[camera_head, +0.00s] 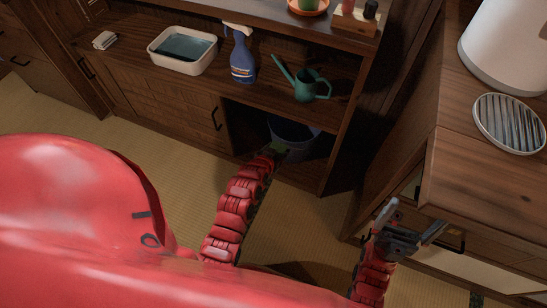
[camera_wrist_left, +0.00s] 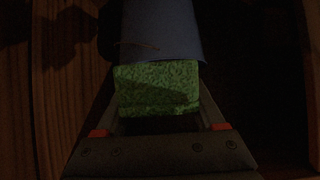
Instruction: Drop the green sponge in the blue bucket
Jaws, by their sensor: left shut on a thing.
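The blue bucket (camera_head: 302,138) stands inside the open lower compartment of the wooden cabinet. My left gripper (camera_head: 273,150) reaches into that compartment from the front and is shut on the green sponge (camera_head: 281,146). In the left wrist view the sponge (camera_wrist_left: 157,88) sits between the two fingers, and the bucket's blue side (camera_wrist_left: 162,30) with a thin wire handle is just beyond it. The sponge overlaps the bucket in both views; I cannot tell whether they touch. The bucket's inside is hidden in shadow. My right gripper (camera_head: 408,220) is open and empty at the lower right.
The cabinet shelf above the compartment holds a white basin (camera_head: 155,49), a blue spray bottle (camera_head: 242,62) and a green watering can (camera_head: 308,87). A wooden counter (camera_head: 475,180) stands at the right beside my right gripper. Tatami floor (camera_head: 300,225) is clear in front.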

